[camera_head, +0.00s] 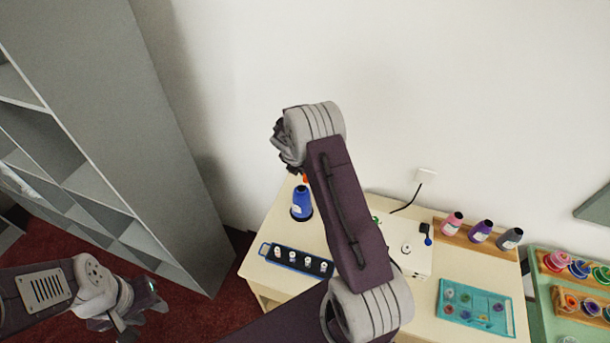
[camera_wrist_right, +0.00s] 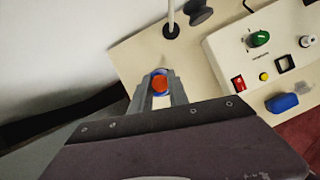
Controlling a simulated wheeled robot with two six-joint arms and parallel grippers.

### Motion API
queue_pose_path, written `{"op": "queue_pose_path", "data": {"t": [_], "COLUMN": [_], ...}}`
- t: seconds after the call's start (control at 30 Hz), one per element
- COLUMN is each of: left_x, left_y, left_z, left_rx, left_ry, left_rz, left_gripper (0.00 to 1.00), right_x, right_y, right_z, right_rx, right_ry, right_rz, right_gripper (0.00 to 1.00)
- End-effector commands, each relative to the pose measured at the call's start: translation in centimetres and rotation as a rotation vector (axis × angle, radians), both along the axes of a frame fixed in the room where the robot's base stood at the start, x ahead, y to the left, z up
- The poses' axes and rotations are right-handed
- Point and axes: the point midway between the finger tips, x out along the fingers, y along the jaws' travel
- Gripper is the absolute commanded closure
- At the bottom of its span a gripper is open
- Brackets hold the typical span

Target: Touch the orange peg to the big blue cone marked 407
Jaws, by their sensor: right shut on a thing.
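The orange peg (camera_wrist_right: 160,84) is between the fingers of my right gripper (camera_wrist_right: 160,92), which is shut on it. In the head view a bit of the peg (camera_head: 305,178) shows just above the big blue cone (camera_head: 301,204), with my right gripper (camera_head: 287,160) partly hidden by its wrist. The cone stands upright at the table's back left. Blue (camera_wrist_right: 154,73) shows behind the peg in the wrist view. I cannot tell whether peg and cone touch. The number on the cone's label is too small to read. My left gripper (camera_head: 135,310) looks open and empty, off the table.
A dark blue tray (camera_head: 265,247) with several white pieces lies in front of the cone. A teal tray (camera_head: 440,310) lies front right. Grey shelving stands left.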

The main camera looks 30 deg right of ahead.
Motion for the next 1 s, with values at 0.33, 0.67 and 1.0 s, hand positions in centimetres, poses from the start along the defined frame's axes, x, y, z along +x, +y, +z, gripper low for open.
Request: {"op": "queue_pose_path", "data": {"t": [0.33,0.67,1.0], "left_x": [0.0,0.0,0.0], "left_y": [0.0,0.0,0.0], "left_z": [-2.5,-4.3,-4.2], "left_rx": [0.000,0.000,0.000], "left_ry": [0.000,0.000,0.000], "left_rz": [0.000,0.000,0.000], "left_gripper": [0.64,0.64,0.64], "right_x": [0.0,0.0,0.0], "right_y": [0.0,0.0,0.0], "right_z": [-2.4,-4.3,-4.2], "right_rx": [0.001,0.001,0.001], "right_ry": [0.000,0.000,0.001], "right_rz": [-0.003,-0.004,-0.004], "right_gripper": [1.00,1.00,1.00]}}
